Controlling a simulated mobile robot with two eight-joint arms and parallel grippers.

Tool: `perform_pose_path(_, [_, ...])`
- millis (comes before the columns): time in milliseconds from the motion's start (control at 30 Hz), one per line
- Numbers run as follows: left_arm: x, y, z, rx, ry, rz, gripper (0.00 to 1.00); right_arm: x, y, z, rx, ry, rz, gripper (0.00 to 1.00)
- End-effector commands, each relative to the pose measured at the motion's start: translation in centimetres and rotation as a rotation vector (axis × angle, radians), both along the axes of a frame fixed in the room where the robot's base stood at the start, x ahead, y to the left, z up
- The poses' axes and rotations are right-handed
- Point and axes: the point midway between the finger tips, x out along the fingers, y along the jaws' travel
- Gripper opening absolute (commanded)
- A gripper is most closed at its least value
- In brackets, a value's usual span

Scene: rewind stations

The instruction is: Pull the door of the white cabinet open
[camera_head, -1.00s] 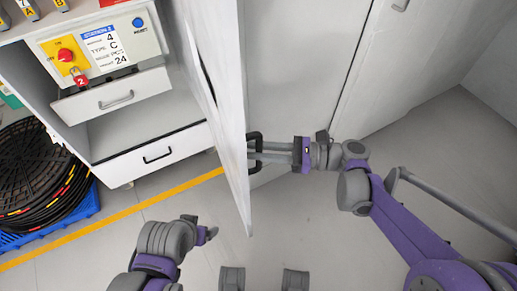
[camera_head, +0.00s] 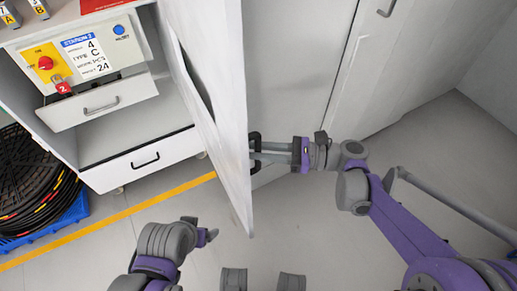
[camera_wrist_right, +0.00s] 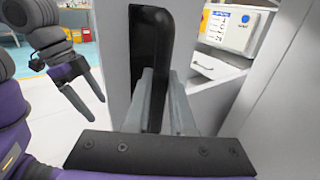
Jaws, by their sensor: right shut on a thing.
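The white cabinet's door (camera_head: 222,110) stands open in the head view, seen nearly edge-on, swung out toward me. Its black handle (camera_head: 255,150) is on the door's right-hand face near the lower end. My right gripper (camera_head: 262,152) is shut on this handle. In the right wrist view, the right gripper's fingers (camera_wrist_right: 160,108) close around the upright black handle (camera_wrist_right: 150,40). My left gripper (camera_head: 208,236) is empty, left of the door's lower end and apart from it. It also shows at the left of the right wrist view (camera_wrist_right: 88,98), with its two fingers spread apart.
A station with a control panel (camera_head: 92,55) and drawers (camera_head: 142,160) stands left of the door. Black coiled reels (camera_head: 30,185) sit on a blue pallet (camera_head: 50,225) at far left. A yellow line (camera_head: 120,213) crosses the floor. Floor at right is clear.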

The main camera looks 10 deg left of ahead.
Motion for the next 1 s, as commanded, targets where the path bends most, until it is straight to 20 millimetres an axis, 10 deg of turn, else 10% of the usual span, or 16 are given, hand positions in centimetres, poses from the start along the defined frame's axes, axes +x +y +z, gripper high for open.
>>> perform_pose_path(233, [0.0,0.0,0.0,0.000,0.000,0.000,0.84,0.0,0.0,0.0,-0.001,0.000,0.000,0.00])
perform_pose_path(267, [0.0,0.0,0.0,0.000,0.000,0.000,0.84,0.0,0.0,0.0,-0.001,0.000,0.000,0.26])
perform_pose_path(400, [0.0,0.0,0.0,0.000,0.000,0.000,0.84,0.0,0.0,0.0,0.000,0.000,0.000,0.51])
perform_pose_path(767, [0.0,0.0,0.1,0.000,0.000,0.000,0.84,0.0,-0.4,0.0,0.000,0.000,-0.001,0.52])
perform_pose_path(1000, [-0.1,0.0,0.5,0.000,-0.002,0.000,0.84,0.2,-4.3,0.1,-0.001,0.000,-0.006,0.52])
